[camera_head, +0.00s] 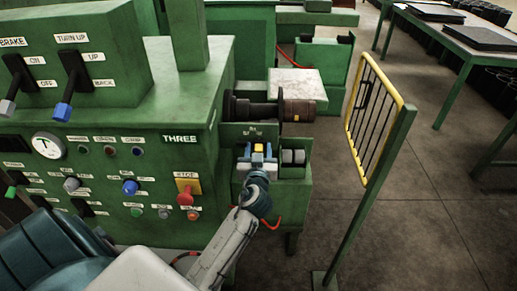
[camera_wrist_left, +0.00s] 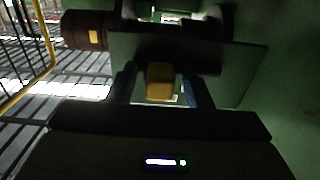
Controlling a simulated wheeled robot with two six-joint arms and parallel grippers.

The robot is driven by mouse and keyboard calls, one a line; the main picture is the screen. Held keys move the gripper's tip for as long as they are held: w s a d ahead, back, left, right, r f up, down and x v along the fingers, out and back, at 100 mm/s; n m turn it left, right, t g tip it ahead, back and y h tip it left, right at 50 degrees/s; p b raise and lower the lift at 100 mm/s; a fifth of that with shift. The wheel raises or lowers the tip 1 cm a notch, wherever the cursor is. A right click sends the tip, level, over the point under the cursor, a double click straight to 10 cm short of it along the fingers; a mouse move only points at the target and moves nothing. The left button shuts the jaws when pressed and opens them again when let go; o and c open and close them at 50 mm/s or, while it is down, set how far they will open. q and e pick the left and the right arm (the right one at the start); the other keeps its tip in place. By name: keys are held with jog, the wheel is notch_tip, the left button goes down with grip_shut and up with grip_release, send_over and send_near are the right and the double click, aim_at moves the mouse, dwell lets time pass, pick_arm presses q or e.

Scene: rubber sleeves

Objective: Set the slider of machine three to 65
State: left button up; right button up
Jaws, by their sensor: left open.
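Machine three is the green machine with the THREE label (camera_head: 180,139) on its panel. The slider's small yellow-orange knob (camera_head: 258,148) shows at the tip of my arm, below a green plate with small markings (camera_head: 249,131). My left gripper (camera_head: 258,155) is open at the knob. In the left wrist view the knob (camera_wrist_left: 160,82) stands between my fingertips, in front of the green plate (camera_wrist_left: 235,75); I cannot tell whether either finger touches it. The scale and its numbers are too small to read, and the gripper hides part of it. My right gripper is not in view.
A dark roller with a brown end (camera_head: 299,110) sticks out just above the slider. A red stop button (camera_head: 185,197), knobs and levers (camera_head: 72,80) are on the machine's left side. A yellow-framed gate (camera_head: 375,120) stands to the right, with open floor beyond.

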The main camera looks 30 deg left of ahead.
pick_arm(q)
grip_shut()
jog(key=shift+s+a+f+b, duration=0.15)
jog(key=shift+s+a+b, duration=0.1)
jog(key=shift+a+b, duration=0.3)
jog(key=shift+s+a, duration=0.2)
jog(key=shift+a, duration=0.1)
grip_release()
jog(key=shift+r, duration=0.2)
jog(key=shift+s, duration=0.1)
jog(key=shift+s+f, duration=0.1)
